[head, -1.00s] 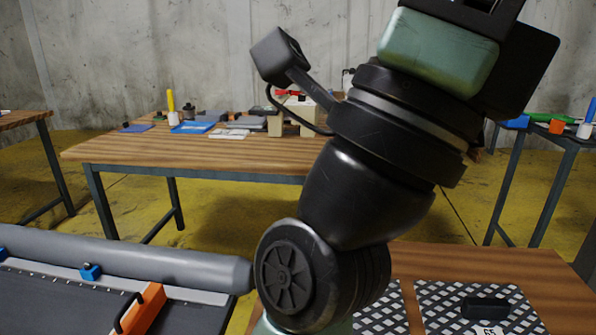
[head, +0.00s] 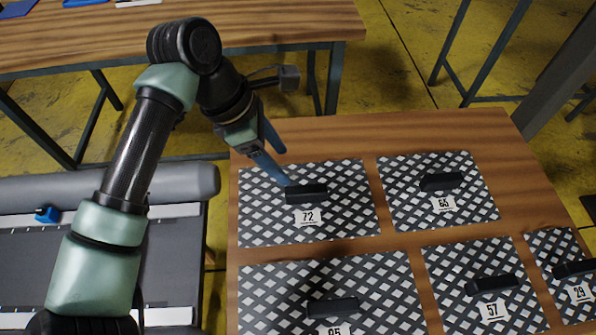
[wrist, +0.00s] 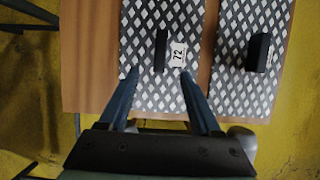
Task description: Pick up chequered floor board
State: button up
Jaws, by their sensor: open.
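Several chequered black-and-white floor boards lie flat on a wooden table, each with a black handle and a number label. The board labelled 72 (head: 258,228) is at the back left, with its black handle (head: 306,193) near its middle. My gripper (head: 285,167) is open and empty, its blue fingers pointing down over the back of board 72. In the wrist view, the handle of board 72 (wrist: 161,50) appears just beyond the fingertips (wrist: 158,74), roughly in line with the gap. I cannot tell the exact height above the board.
Boards labelled about 65 (head: 400,212), 57 (head: 450,262), 29 (head: 548,246) and 85 or 95 (head: 270,285) lie around it. Another wooden table (head: 250,20) stands behind.

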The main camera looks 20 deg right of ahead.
send_over(305, 190)
jog(key=a, duration=0.2)
notch_tip(305, 190, down, 6)
jog(key=shift+w+r+b, duration=0.15)
jog(key=shift+b, duration=0.2)
jog(key=shift+w+b+x, duration=0.15)
jog(key=shift+b+x, duration=0.05)
jog(key=shift+x, duration=1.35)
jog(key=shift+w+b+x, duration=0.15)
jog(key=shift+x, duration=1.45)
jog(key=shift+s, duration=0.15)
grip_shut()
